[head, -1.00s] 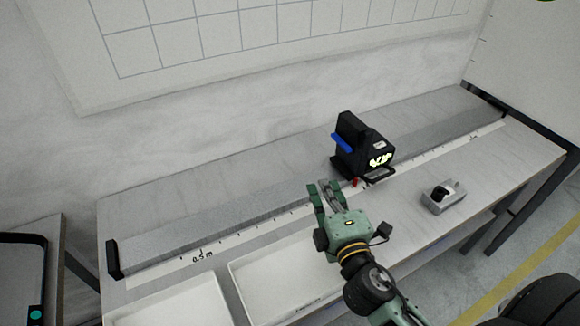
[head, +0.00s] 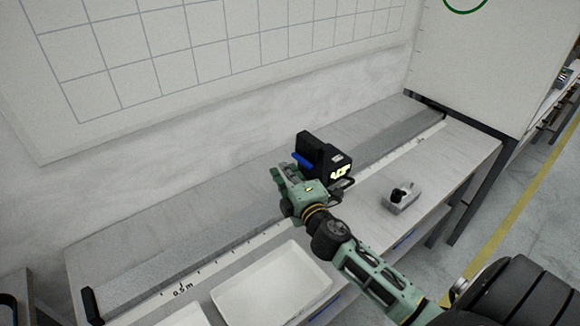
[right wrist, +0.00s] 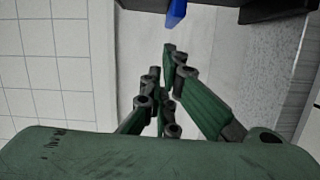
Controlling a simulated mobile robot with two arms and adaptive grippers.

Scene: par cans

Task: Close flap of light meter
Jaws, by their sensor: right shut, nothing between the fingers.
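The light meter (head: 316,150) is a black box with a lit yellow display, standing on the bench rail. A blue piece (head: 302,160) sticks out from its left side; I cannot tell for sure whether this is the flap. My right gripper (head: 278,174) is at the meter's left side, close to the blue piece, and hides part of the meter's base. In the right wrist view the gripper's fingers (right wrist: 168,52) are shut and empty. The blue piece (right wrist: 176,12) and the meter's dark body (right wrist: 270,10) lie just beyond the tips, apart from them in that picture. My left gripper is out of view.
A long grey rail (head: 180,262) with a scale strip runs along the bench. A small grey device with a black knob (head: 401,197) sits at the right. A white tray (head: 270,290) is at the front. The wall stands behind the bench.

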